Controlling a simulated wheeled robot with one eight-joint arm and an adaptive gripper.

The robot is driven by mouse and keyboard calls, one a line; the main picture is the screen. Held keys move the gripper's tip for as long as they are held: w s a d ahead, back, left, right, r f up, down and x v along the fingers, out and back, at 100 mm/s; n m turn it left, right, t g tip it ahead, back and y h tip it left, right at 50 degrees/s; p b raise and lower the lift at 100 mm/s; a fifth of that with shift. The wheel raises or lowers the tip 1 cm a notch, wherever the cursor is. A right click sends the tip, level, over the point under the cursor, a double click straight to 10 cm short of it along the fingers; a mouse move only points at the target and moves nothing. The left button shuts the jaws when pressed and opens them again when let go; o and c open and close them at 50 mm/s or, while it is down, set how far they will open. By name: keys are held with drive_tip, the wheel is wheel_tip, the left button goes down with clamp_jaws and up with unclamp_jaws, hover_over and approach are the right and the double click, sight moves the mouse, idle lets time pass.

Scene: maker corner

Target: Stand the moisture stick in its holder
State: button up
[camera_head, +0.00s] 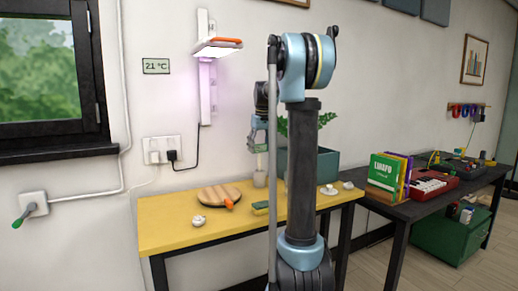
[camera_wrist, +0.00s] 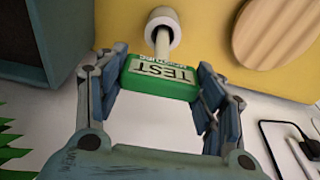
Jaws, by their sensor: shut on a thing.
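The moisture stick (camera_wrist: 160,77) has a green head with a pale "TEST" label and a thin pale shaft. My gripper (camera_wrist: 160,84) is shut on the green head, one finger at each side. It also shows in the head view (camera_head: 258,141), above the yellow table. The holder (camera_wrist: 166,18) is a short white cylinder with a round opening.
The yellow table (camera_head: 165,235) carries a round wooden board (camera_head: 215,196) with an orange-handled item. A teal planter (camera_head: 325,166) stands close behind, right of the holder. A green block (camera_head: 261,208) and small white items lie nearby. A charger cable hangs on the wall.

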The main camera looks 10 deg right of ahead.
idle(0.4)
drive_tip(key=o, duration=1.2)
drive_tip(key=o, duration=0.3)
drive_tip(key=shift+o, duration=0.2)
drive_tip(key=shift+r, duration=4.5)
